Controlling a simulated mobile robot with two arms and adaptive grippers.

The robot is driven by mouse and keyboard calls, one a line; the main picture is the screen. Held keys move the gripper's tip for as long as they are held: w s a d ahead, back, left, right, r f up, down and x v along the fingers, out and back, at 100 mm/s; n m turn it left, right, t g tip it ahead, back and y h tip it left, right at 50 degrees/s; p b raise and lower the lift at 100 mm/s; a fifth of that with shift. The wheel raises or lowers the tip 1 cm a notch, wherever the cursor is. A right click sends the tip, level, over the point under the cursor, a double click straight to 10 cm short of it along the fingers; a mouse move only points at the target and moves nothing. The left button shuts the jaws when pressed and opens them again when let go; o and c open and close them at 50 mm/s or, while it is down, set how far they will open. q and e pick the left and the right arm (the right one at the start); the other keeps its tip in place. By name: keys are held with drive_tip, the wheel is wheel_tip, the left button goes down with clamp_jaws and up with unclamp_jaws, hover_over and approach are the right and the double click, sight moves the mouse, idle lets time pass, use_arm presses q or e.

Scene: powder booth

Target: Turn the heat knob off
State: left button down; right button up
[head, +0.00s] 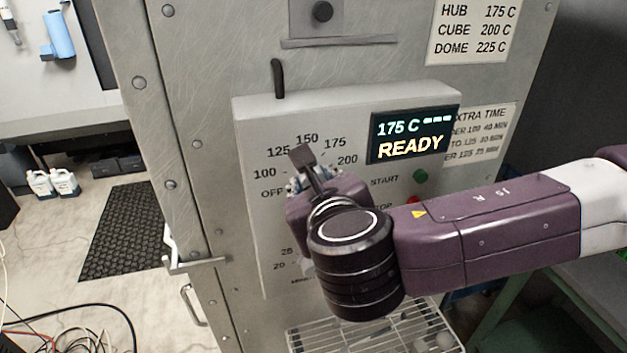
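The heat dial is on the grey control panel (252,125), with marks from OFF through 100, 125, 150, 175 to 200. My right gripper (309,170) is in front of the dial's middle, its arm coming in from the right. The heat knob is hidden, or nearly so, behind the gripper, so its pointing direction cannot be read. A dark bar shows at the gripper's tip below the 150 mark; I cannot tell whether it is a finger or the knob. Finger opening and contact are unclear. The display (411,135) reads 175 C READY. My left gripper is not in view.
A green button (420,176) by START and a red button (414,200) sit right of the dial, close to my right arm. A dark lever (278,78) stands above the panel. A door handle (195,264) juts out at left. A wire rack (365,335) is below.

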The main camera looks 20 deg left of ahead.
drive_tip(key=shift+f, duration=0.15)
idle(0.4)
drive_tip(key=o, duration=1.2)
drive_tip(key=shift+c, duration=0.2)
drive_tip(key=v, duration=1.2)
drive_tip(key=shift+s+a, duration=0.1)
drive_tip(key=shift+a, duration=0.05)
